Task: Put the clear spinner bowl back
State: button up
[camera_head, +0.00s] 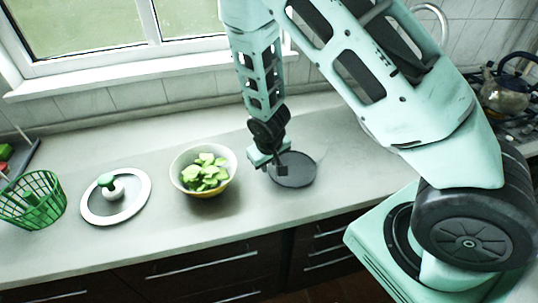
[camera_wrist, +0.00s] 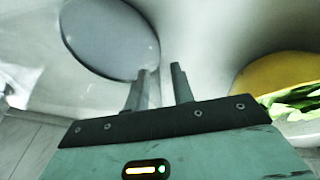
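No clear bowl can be made out with certainty. A dark grey disc (camera_head: 296,172) lies on the counter right of the middle, and it fills the upper left of the wrist view (camera_wrist: 110,35). Faint pale streaks beside the disc in the wrist view may be clear plastic, but I cannot tell. My gripper (camera_head: 277,168) points down at the disc's left edge. In the wrist view its two fingers (camera_wrist: 160,70) stand apart with a gap between them. No solid thing shows in the gap; a clear wall there would be hard to see.
A white and yellow bowl (camera_head: 233,168) of green pieces stands close left of my gripper. Further left are a white-rimmed lid (camera_head: 143,194) with a green and white knob and a green basket (camera_head: 62,190). A kettle (camera_head: 506,95) stands at the far right. The counter's front edge is clear.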

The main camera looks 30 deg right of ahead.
jog(key=b+v, duration=0.2)
jog(key=v, duration=1)
jog(key=s+a+r+n+g+y, duration=0.1)
jog(key=s+a+r+n, duration=0.2)
jog(key=s+a, duration=0.4)
jog(key=s+a+r+n+g+y, duration=0.1)
jog(key=s+a+r+n, duration=0.3)
jog(key=s, duration=1)
notch_tip(320, 180, up, 2)
jog(key=a, duration=0.3)
jog(key=shift+s+g, duration=0.15)
jog(key=shift+g, duration=0.25)
